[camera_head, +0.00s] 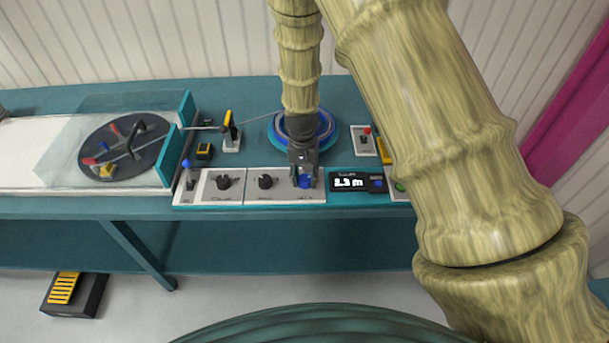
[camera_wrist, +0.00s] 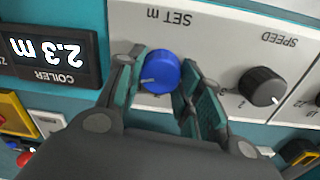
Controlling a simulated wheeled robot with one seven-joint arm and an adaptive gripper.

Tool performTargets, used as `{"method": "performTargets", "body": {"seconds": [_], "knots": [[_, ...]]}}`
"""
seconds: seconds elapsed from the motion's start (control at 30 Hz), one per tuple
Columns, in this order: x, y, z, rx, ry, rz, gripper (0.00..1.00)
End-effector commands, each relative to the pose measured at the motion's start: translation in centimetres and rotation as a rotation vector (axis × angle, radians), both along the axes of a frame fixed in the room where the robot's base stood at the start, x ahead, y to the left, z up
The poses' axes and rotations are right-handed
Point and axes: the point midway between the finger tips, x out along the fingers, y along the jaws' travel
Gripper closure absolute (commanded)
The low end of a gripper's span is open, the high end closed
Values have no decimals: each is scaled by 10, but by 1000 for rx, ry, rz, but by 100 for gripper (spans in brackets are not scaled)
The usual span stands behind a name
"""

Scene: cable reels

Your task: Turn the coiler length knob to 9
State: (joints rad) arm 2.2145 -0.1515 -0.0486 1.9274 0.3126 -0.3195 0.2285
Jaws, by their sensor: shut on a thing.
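The blue length knob (camera_wrist: 159,72) sits on the white panel (camera_wrist: 210,30) under the words "SET m". It also shows in the head view (camera_head: 305,181). My gripper (camera_wrist: 163,82) has its two fingers on either side of the knob and is shut on it. In the head view my gripper (camera_head: 304,180) reaches down onto the panel from above. The knob's white pointer line is visible, but the number it points at is hidden by a finger. The coiler display (camera_wrist: 42,55) reads 2.3 m, upside down in the wrist view.
A black speed knob (camera_wrist: 262,87) is close beside my gripper. Two black knobs (camera_head: 265,182) (camera_head: 223,182) lie to the left in the head view. A blue reel (camera_head: 272,140) stands behind my gripper. A red-tipped switch (camera_head: 366,131) is to the right.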

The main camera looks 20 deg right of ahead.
Motion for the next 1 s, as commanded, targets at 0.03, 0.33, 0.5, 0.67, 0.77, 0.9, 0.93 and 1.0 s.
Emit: {"method": "performTargets", "body": {"seconds": [0.03, 0.33, 0.5, 0.67, 0.77, 0.9, 0.93, 1.0], "knots": [[2, -1, 1, -2, -4, -24, 88], [2, -1, 1, -1, -5, -118, 88], [2, -2, 1, -1, -5, -134, 88], [2, -1, 1, -1, -5, -135, 88], [2, -2, 1, -1, -5, -135, 88], [2, -1, 1, -1, -4, -134, 51], [2, -1, 1, -1, -4, -134, 46], [1, -1, 1, -1, -3, -134, 42]]}}
